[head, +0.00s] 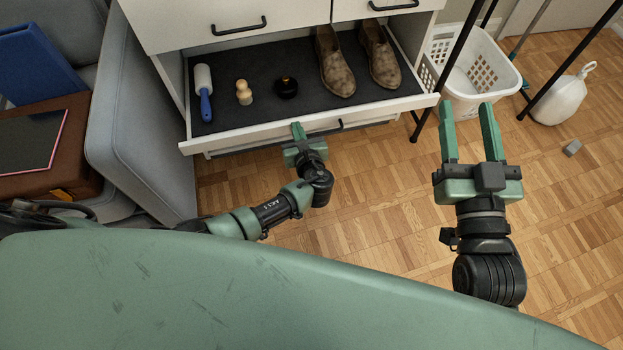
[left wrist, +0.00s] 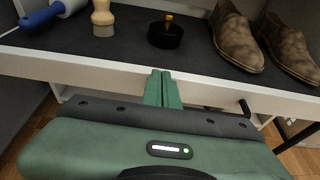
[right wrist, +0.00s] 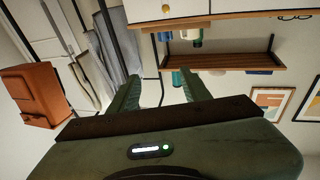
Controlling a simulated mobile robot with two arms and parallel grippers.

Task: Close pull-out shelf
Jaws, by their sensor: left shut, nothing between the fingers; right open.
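The pull-out shelf (head: 222,138) is a white tray with a dark liner, extended from the lower part of a white cabinet. It carries a blue-handled lint roller (head: 204,92), a wooden brush (head: 243,92), a dark round tin (head: 286,87) and a pair of brown shoes (head: 335,62). My left gripper (head: 297,130) is shut and empty, its fingertips at the shelf's front edge. In the left wrist view the fingers (left wrist: 161,75) overlap the white front panel (left wrist: 205,92); contact is unclear. My right gripper (head: 467,108) is open and empty, right of the shelf above the floor.
Closed drawers (head: 225,20) with black handles are above the shelf. A grey sofa (head: 140,120) stands close on the left. A white laundry basket (head: 472,72), black poles and a white jug (head: 563,95) are on the right. The wooden floor in front is mostly clear.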

